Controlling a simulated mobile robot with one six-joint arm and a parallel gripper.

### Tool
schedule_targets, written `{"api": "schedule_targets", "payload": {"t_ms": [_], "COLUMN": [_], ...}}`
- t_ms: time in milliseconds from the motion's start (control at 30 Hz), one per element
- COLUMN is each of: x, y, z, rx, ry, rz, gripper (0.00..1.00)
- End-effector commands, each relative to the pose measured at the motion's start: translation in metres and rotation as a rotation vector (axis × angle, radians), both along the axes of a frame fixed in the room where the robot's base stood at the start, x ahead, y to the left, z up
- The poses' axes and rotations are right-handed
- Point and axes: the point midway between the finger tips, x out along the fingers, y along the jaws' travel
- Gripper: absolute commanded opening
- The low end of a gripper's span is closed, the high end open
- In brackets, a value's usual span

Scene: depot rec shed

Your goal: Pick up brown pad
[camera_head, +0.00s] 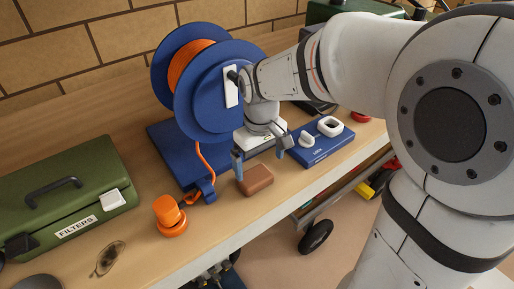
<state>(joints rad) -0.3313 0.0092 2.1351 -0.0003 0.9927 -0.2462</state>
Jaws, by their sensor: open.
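My gripper (258,162) points down from the arm just above and behind the pad in the head view.
A blue cable reel (210,85) with orange cord stands behind my gripper. An orange plug piece (170,215) and a green filters box (70,195) are to the left. A blue tray (322,150) with white parts is to the right. The wooden bench (215,232) is bare in front.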

Motion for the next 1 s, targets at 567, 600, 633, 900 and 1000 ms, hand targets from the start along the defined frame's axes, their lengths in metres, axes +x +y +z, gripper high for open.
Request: {"api": "schedule_targets", "payload": {"t_ms": [567,600,633,900,1000], "x": [0.003,0.003,0.003,0.004,0.004], "y": [0.006,0.006,0.006,0.007,0.007], "z": [-0.069,-0.072,-0.073,-0.075,-0.074], "rx": [-0.002,-0.002,-0.002,-0.001,-0.001], "ry": [0.007,0.006,0.006,0.004,0.004], "rz": [0.014,0.014,0.014,0.014,0.014], "gripper": [1.0,1.0,1.0,0.98,0.89]}}
